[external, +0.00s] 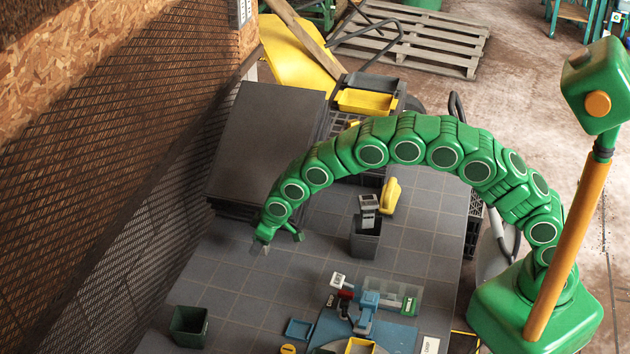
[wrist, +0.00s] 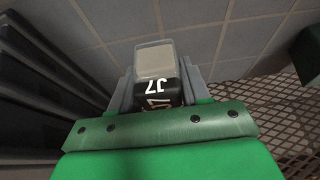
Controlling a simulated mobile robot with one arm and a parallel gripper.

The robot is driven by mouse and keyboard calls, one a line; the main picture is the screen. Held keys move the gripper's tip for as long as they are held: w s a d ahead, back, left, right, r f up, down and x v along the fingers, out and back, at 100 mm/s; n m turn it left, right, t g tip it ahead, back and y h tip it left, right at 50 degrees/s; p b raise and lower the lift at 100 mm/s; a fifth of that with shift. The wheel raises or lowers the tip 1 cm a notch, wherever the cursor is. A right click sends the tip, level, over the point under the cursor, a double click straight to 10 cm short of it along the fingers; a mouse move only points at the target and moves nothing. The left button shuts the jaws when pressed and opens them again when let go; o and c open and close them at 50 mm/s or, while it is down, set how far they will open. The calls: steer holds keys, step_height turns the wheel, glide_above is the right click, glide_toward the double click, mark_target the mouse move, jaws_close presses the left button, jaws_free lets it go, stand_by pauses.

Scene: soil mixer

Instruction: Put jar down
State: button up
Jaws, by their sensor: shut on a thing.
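A small jar (wrist: 155,62) with a pale grey end and a black band marked "J7" sits between the fingers of my gripper (wrist: 157,82) in the wrist view. The gripper is shut on it. In the external view my gripper (external: 263,246) hangs at the far end of the green arm, over the tiled table (external: 235,275), just in front of the dark stack. The jar is tiny there and mostly hidden by the gripper. I cannot tell whether it touches the tabletop.
A dark stack of panels (external: 262,140) stands close behind my gripper. A mesh wall (external: 110,180) runs along the left. A dark grey bin (external: 366,240) stands to the right, and a green bin (external: 188,327) at front left. The tiles between are clear.

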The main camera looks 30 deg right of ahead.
glide_above(246, 266)
steer(key=s+d, duration=0.1)
steer(key=shift+f, duration=3.75)
steer(key=o, duration=1.1)
steer(key=shift+f, duration=0.1)
steer(key=shift+c, duration=0.2)
steer(key=shift+v, duration=6.15)
